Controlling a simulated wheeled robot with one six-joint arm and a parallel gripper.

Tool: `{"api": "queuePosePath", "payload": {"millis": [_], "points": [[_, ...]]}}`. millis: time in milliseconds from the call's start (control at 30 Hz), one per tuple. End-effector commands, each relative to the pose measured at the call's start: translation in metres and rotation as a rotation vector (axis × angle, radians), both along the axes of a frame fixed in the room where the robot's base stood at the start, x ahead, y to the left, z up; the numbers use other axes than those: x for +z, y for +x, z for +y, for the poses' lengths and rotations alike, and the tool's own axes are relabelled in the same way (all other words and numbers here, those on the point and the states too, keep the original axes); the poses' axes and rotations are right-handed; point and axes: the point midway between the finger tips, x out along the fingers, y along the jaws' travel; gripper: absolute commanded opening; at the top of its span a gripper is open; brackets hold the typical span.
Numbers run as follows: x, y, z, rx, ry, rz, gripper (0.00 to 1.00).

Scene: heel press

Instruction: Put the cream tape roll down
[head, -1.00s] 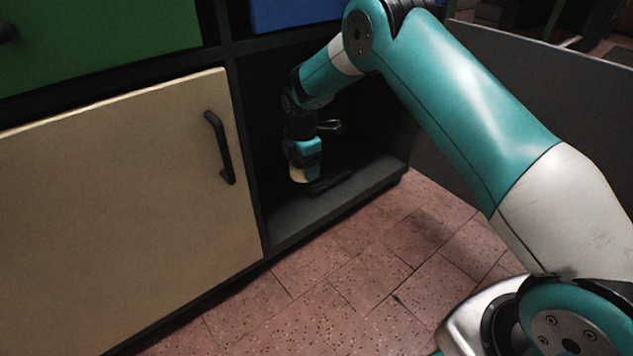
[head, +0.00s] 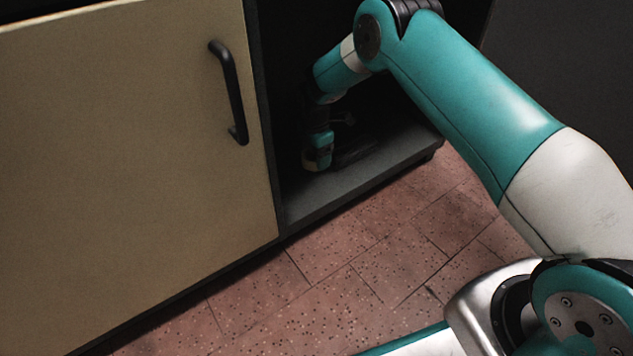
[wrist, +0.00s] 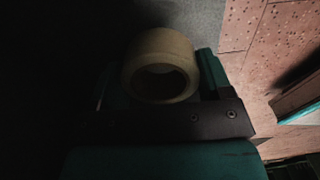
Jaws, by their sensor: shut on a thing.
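The cream tape roll (wrist: 160,42) sits between the fingers of my gripper (head: 317,163) in the wrist view, its round hole facing the camera. My gripper is shut on it, one finger on each side. In the head view my gripper points down inside the open dark cabinet bay, close above its grey floor (head: 362,182). The roll is mostly hidden there by the gripper and the shadow. I cannot tell whether the roll touches the floor.
A closed cream door (head: 120,150) with a black handle (head: 230,95) stands left of the bay. A dark flat item lies on the bay floor beside my gripper, too dim to make out. Reddish tiles (head: 350,290) in front are clear.

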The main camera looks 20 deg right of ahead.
Motion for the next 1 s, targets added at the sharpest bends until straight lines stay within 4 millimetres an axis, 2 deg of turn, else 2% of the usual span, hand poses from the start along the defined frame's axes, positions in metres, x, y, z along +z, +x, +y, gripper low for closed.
{"api": "queuePosePath", "payload": {"millis": [33, 267, 533, 933, 967, 1000], "points": [[-0.017, 0.0, 0.0, -0.001, 0.0, -0.001, 0.44], [-0.033, 0.0, -0.002, -0.002, 0.001, -0.002, 0.44], [-0.072, 0.0, -0.002, -0.003, 0.0, -0.001, 0.44], [-0.075, 0.0, -0.002, -0.003, 0.0, -0.001, 0.44], [-0.074, 0.0, -0.002, -0.003, 0.0, -0.001, 0.79], [-0.074, 0.0, -0.002, -0.003, 0.0, -0.001, 0.88]]}}
